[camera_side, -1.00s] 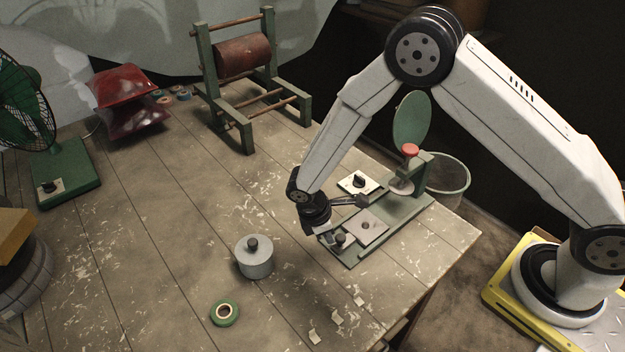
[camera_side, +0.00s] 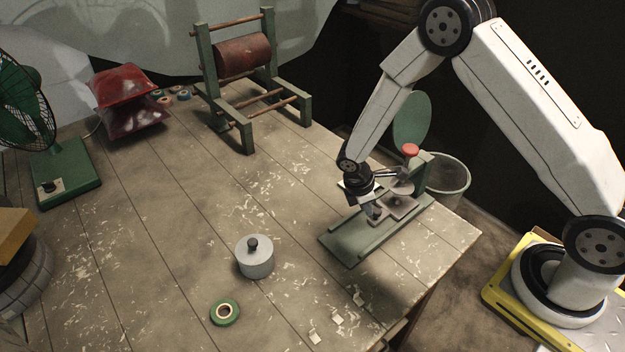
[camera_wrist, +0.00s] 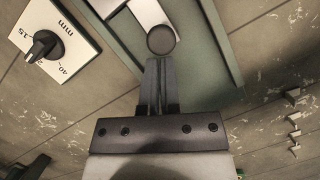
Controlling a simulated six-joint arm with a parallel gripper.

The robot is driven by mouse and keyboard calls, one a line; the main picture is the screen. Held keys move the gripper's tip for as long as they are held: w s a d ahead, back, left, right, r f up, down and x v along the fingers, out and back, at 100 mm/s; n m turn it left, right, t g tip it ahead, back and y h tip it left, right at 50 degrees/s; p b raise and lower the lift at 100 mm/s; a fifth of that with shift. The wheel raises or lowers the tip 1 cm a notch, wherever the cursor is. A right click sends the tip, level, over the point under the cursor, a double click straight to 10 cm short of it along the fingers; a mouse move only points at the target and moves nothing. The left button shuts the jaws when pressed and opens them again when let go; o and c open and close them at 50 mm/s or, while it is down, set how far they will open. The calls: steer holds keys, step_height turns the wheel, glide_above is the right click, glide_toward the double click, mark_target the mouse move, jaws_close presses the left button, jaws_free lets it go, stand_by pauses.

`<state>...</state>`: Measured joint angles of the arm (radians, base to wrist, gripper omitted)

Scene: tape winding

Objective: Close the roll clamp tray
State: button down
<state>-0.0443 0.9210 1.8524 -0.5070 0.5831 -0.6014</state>
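The roll clamp has a long green base (camera_side: 350,243) near the table's right edge. Its tray, a grey metal plate (camera_side: 401,207) with a small dark knob, sits on the base close to the upright end with the red button (camera_side: 410,150). My gripper (camera_side: 374,214) is low over the base, on the outer side of the tray. In the wrist view my dark fingers (camera_wrist: 159,85) lie close together. The round knob (camera_wrist: 161,40) is right at their tips, seemingly touching them and not between them. The fingers partly hide the tray in the side view.
A white dial plate (camera_wrist: 50,45) marked mm lies beside the base. A wire bin (camera_side: 447,180) is beyond the table edge. The middle of the table is clear.

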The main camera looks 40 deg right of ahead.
steer(key=shift+s+d, duration=0.1)
steer(key=shift+d, duration=0.1)
steer(key=shift+a, duration=0.15)
steer(key=shift+w+a+r, duration=0.15)
steer(key=shift+w+a, duration=0.2)
steer(key=shift+a, duration=0.15)
steer(key=a, duration=0.1)
steer(key=w+a+r, duration=0.1)
steer(key=shift+w+a, duration=0.3)
steer(key=shift+a, duration=0.1)
steer(key=v, duration=0.9)
steer(key=shift+r, duration=0.15)
steer(key=s+d+r+m+t+y, duration=0.1)
steer(key=s+r+m+t, duration=0.1)
steer(key=s+r+m, duration=0.2)
steer(key=s+d+r+m+t+y, duration=0.2)
steer(key=s+r+m, duration=0.2)
steer(key=s+m, duration=0.4)
steer(key=shift+s+m, duration=0.3)
steer(key=shift+s, duration=1.05)
